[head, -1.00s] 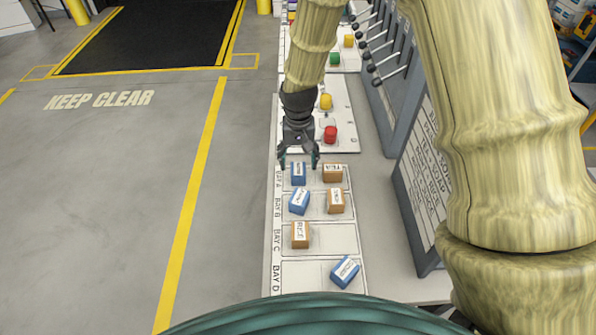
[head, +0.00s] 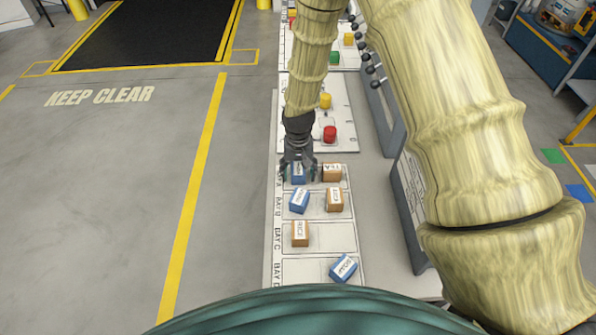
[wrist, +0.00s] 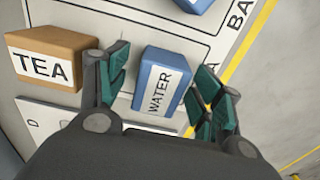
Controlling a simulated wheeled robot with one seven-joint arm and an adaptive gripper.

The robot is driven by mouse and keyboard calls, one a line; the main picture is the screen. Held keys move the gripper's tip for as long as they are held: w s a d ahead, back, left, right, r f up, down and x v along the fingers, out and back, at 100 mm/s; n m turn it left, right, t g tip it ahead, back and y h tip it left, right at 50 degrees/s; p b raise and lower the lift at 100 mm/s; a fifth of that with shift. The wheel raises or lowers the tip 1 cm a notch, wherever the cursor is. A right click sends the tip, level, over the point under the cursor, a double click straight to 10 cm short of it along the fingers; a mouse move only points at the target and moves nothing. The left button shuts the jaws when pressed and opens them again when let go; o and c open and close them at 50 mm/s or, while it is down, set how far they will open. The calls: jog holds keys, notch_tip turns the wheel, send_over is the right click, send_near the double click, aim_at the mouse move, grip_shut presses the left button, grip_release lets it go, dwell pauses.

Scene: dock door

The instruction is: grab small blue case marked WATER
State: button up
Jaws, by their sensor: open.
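The small blue case marked WATER (wrist: 160,82) lies on the board between the two open fingers of my gripper (wrist: 160,95) in the wrist view. A narrow gap shows on each side of it, so it is not clamped. In the head view my gripper (head: 299,172) is over the blue case (head: 298,177) in the Bay A row and partly hides it. The tan TEA box (wrist: 45,58) sits just left of the left finger in the wrist view, and right of my gripper in the head view (head: 332,172).
Another blue box (head: 299,201) and a tan box (head: 335,201) sit in Bay B. A tan RICE box (head: 300,233) is in Bay C and a blue box (head: 343,268) in Bay D. A red button (head: 330,133) stands beyond my gripper.

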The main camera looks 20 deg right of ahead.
jog(key=shift+w+f, duration=0.1)
jog(key=shift+f, duration=0.15)
jog(key=shift+c, duration=0.5)
jog(key=c, duration=1)
jog(key=shift+r, duration=0.1)
